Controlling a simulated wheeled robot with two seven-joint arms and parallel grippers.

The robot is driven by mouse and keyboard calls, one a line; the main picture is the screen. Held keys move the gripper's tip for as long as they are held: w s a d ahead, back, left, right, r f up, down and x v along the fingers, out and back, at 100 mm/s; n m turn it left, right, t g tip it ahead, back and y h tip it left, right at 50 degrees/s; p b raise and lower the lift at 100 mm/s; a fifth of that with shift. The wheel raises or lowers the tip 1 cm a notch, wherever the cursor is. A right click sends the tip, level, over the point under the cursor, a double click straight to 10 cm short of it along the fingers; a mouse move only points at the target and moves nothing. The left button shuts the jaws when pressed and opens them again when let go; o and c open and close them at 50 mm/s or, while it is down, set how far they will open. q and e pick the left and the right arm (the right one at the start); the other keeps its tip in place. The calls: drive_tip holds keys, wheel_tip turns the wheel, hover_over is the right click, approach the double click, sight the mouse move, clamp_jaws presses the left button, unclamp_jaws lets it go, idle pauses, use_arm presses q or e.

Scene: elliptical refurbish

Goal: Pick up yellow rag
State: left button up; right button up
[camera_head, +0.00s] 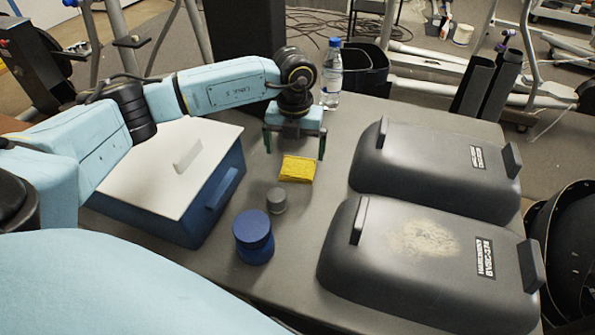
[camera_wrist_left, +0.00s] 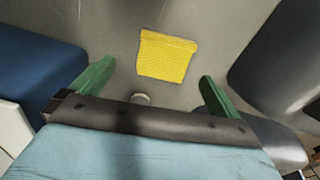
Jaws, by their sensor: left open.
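The yellow rag (camera_head: 297,169) lies flat and folded on the grey table, between the blue box and the dark covers. In the left wrist view the rag (camera_wrist_left: 167,56) lies beyond the fingertips, roughly centred between them. My left gripper (camera_head: 294,150) is open and empty, just behind the rag in the head view and pointing down. Its green fingers also show in the left wrist view (camera_wrist_left: 155,80), spread to either side and apart from the rag. My right gripper is not in view.
A blue box with a white lid (camera_head: 170,155) stands left of the rag. A small grey cylinder (camera_head: 276,200) and a blue jar (camera_head: 253,238) stand in front. Two dark covers (camera_head: 435,165) lie to the right. A water bottle (camera_head: 332,75) stands behind the gripper.

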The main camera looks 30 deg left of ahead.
sight(298, 166)
use_arm(q)
drive_tip(key=f, duration=0.1)
drive_tip(key=f+b, duration=0.1)
drive_tip(key=f, duration=0.2)
drive_tip(key=shift+d+f, duration=0.4)
drive_tip(key=shift+f, duration=0.25)
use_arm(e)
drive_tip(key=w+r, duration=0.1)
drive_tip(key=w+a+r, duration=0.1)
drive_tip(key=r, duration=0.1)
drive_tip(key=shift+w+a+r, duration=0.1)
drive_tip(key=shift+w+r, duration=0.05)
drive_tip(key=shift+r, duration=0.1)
use_arm(q)
drive_tip(key=shift+r, duration=0.1)
drive_tip(key=c, duration=1)
